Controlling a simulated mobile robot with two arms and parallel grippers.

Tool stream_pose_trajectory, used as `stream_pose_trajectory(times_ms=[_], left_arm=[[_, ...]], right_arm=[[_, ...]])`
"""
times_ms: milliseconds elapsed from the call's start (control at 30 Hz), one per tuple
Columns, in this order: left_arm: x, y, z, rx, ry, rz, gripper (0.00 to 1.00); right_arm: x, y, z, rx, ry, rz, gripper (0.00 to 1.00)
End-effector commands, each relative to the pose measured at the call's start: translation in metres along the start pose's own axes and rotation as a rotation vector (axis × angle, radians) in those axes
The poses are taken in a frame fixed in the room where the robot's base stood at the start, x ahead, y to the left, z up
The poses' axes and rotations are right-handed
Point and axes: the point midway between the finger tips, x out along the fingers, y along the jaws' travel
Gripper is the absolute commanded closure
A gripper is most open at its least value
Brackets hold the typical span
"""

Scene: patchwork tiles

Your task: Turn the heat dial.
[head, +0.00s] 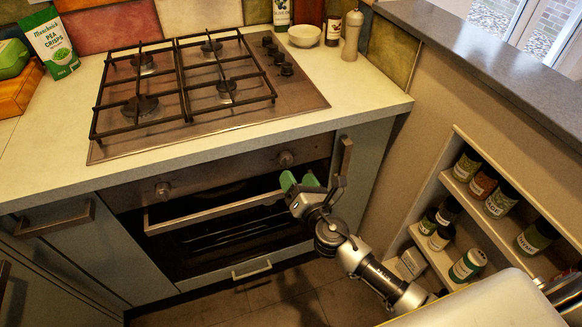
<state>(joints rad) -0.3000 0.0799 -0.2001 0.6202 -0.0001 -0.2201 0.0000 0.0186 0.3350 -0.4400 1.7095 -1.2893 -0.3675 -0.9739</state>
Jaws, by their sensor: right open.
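The oven's front panel (225,175) carries two round dials, a left dial (162,190) and a right dial (286,158). The view does not show which of them is the heat dial. My right gripper (299,181) has green fingertips and is open, with nothing seen between its fingers. It is just below the right dial in the picture, near the right end of the oven handle (210,214). I see no clear contact with the dial. My left gripper is out of view.
A gas hob (205,115) with several black knobs (279,57) sits in the counter (345,105) above the oven. A cabinet handle (345,155) is close right of the gripper. Wall shelves (440,262) with several jars stand at the right.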

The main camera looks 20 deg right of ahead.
Motion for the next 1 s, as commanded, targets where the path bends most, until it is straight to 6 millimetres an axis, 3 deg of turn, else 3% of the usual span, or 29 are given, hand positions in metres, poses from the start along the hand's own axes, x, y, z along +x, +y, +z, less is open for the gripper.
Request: stream_pose_trajectory(times_ms=[100,300,867,1000], left_arm=[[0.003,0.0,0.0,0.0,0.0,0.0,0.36],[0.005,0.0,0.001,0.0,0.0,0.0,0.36],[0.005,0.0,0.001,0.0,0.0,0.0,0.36],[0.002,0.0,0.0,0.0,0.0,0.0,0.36]], right_arm=[[-0.023,-0.001,-0.001,-0.001,0.002,-0.002,0.36],[-0.043,-0.001,-0.001,-0.001,0.001,-0.001,0.36],[-0.046,-0.001,0.0,-0.001,0.0,-0.001,0.36],[-0.047,-0.015,-0.014,0.06,0.037,-0.045,0.36]])
